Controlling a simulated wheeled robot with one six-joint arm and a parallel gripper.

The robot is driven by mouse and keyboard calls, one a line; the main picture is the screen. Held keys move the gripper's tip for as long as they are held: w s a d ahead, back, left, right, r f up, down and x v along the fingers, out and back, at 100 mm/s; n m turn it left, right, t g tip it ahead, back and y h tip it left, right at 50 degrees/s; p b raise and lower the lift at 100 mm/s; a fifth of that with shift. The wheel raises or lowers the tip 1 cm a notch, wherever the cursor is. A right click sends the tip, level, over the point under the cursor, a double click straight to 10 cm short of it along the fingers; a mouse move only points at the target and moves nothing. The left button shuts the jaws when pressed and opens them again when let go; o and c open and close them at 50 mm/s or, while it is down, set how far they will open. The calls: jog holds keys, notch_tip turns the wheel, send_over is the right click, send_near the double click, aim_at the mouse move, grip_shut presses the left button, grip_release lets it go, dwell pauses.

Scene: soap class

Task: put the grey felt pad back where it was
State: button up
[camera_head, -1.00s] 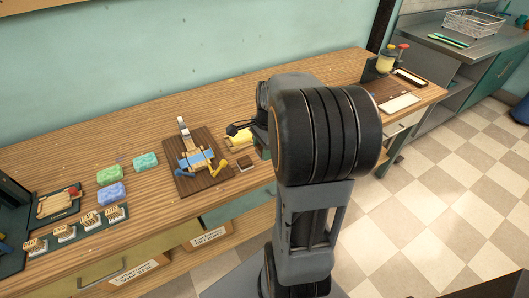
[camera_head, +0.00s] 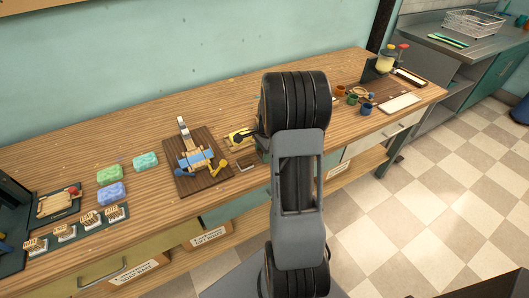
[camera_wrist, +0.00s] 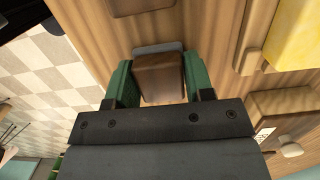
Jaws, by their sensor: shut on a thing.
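My gripper (camera_wrist: 159,85) shows its two green fingers in the wrist view, shut on a brown block with a grey layer showing past its far edge. I take this to be the grey felt pad (camera_wrist: 158,48). It is held over or on the wooden bench; I cannot tell if it touches. In the head view my arm hides the gripper and the pad.
A yellow block (camera_wrist: 302,32) lies right of my gripper in the wrist view. In the head view a dark board with a clamp-like tool (camera_head: 177,184) and a small brown square (camera_head: 245,163) lie left of my arm. Small cups (camera_head: 366,108) stand right.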

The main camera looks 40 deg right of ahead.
jog(key=shift+f, duration=0.2)
jog(key=o, duration=0.4)
jog(key=shift+f, duration=0.1)
jog(key=o, duration=0.5)
jog(key=shift+c, duration=0.2)
notch_tip(320, 180, up, 11)
jog(key=d, duration=0.1)
jog(key=s+a+r+n+t+h, duration=0.1)
jog(key=s+a+r+n, duration=0.1)
jog(key=a+r+n, duration=0.3)
jog(key=s+a+n, duration=0.2)
jog(key=a+n, duration=0.2)
jog(key=a, duration=0.3)
jog(key=s+a+f+n+t, duration=0.1)
jog(key=s+a+n+t, duration=0.1)
jog(key=s+a+n, duration=0.6)
jog(key=a+n, duration=0.1)
jog(key=n, duration=0.1)
jog(key=shift+s+a+n+p, duration=0.15)
jog(key=shift+a+n+p, duration=0.15)
jog(key=shift+n, duration=0.1)
